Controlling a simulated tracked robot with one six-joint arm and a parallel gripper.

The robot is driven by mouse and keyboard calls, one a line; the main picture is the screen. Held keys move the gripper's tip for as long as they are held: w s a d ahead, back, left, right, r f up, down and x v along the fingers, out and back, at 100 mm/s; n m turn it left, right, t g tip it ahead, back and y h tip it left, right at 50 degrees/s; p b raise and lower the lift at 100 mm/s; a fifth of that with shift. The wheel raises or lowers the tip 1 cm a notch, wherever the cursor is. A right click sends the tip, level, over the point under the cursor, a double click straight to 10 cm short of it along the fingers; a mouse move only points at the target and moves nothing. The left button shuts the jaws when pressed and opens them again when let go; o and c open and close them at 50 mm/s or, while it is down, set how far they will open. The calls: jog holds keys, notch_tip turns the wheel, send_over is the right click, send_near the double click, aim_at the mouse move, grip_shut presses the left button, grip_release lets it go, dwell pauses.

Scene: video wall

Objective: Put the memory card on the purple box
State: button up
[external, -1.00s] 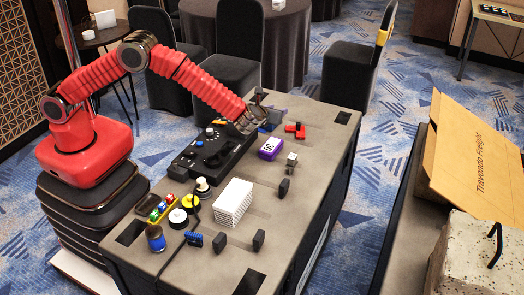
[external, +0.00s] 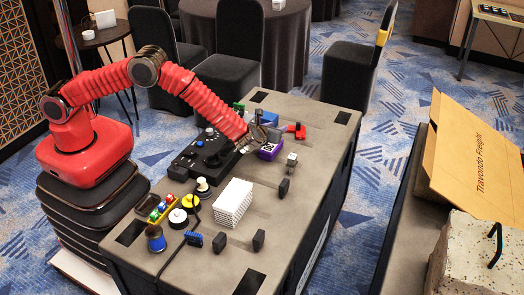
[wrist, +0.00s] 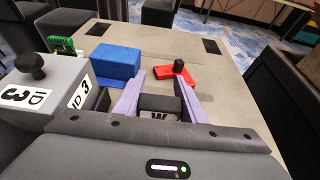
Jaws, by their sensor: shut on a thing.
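My gripper (wrist: 160,100) is shut on a small dark piece with a white mark, which I take to be the memory card (wrist: 160,104); the wrist view shows it between the two lavender fingers. In the external view, my gripper (external: 262,138) is low at the upper left edge of the purple box (external: 269,152), which has a white label on its top. The memory card cannot be made out there. I cannot tell whether it touches the box. The purple box cannot be made out in the wrist view.
A blue block (wrist: 116,62) and a red piece with a black knob (wrist: 175,74) lie beyond my gripper. A grey unit labelled ID 3 (wrist: 45,88) stands at the left. A white stack (external: 233,203) and small dark blocks (external: 284,187) stand nearer the external camera.

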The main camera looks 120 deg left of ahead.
jog(key=shift+f, duration=0.6)
jog(key=o, duration=1)
jog(key=shift+f, duration=0.1)
jog(key=shift+o, duration=0.2)
jog(key=v, duration=1.2)
